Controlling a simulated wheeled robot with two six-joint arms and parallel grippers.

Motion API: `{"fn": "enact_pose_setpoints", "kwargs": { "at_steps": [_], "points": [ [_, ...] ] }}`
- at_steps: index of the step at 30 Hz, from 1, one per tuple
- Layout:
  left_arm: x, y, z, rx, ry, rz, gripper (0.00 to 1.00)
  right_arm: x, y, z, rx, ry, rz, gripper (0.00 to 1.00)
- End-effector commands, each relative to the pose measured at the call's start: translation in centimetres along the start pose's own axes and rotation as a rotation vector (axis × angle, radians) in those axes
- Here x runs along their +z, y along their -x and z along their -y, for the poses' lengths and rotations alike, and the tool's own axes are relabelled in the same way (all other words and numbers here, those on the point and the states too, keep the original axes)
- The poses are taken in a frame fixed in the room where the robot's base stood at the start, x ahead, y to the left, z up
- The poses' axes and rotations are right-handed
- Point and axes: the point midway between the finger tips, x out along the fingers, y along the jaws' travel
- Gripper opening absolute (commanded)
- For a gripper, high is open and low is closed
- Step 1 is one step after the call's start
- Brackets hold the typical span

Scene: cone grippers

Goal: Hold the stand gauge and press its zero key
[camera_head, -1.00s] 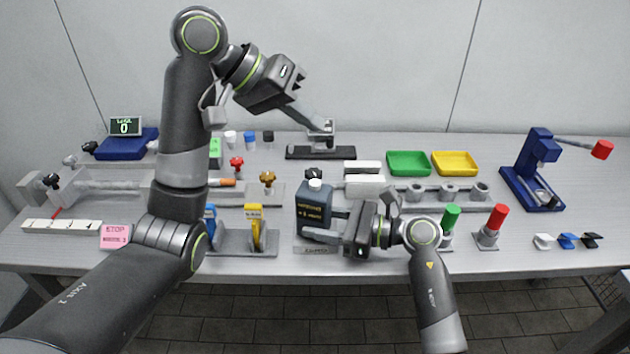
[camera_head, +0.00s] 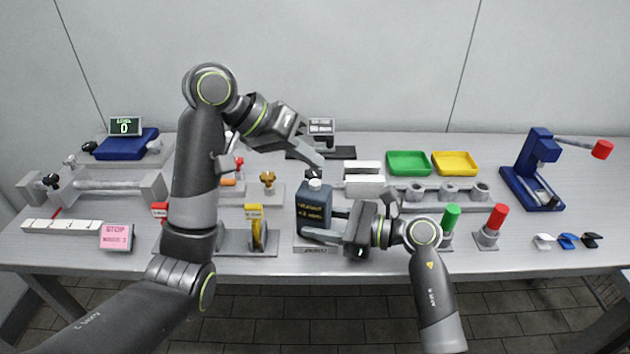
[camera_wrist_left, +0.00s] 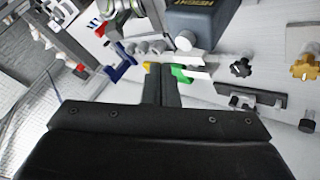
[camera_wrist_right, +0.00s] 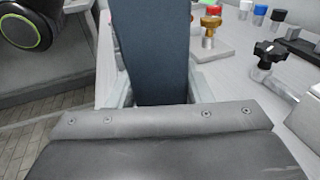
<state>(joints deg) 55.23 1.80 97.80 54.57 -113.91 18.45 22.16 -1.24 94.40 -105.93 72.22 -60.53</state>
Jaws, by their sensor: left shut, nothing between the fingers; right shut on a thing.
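The cap also shows beyond my fingers in the left wrist view (camera_wrist_left: 185,40). A grey instrument (camera_head: 321,126) with a small display stands on a black base behind. I cannot tell which is the stand gauge.
A blue unit (camera_head: 126,146) with a screen reading 0 stands back left. Green (camera_head: 408,163) and yellow (camera_head: 455,163) trays lie at the back. A yellow-tagged part (camera_head: 256,230) is left of the navy body. A grey stand with a green cylinder (camera_head: 451,216) is right of it.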

Motion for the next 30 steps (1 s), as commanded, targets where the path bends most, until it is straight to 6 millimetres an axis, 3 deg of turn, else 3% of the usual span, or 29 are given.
{"fn": "enact_pose_setpoints", "kwargs": {
  "at_steps": [7, 30],
  "points": [
    [0.84, -1.14, 0.77, 0.001, -0.001, 0.0, 0.0, -0.05, 0.0, 0.01, 0.0, -0.001, -0.001, 0.33],
    [0.88, -1.21, 0.86, 0.0, -0.001, 0.0, 0.0, -0.04, 0.0, 0.01, 0.0, -0.001, -0.001, 0.33]
  ]
}}
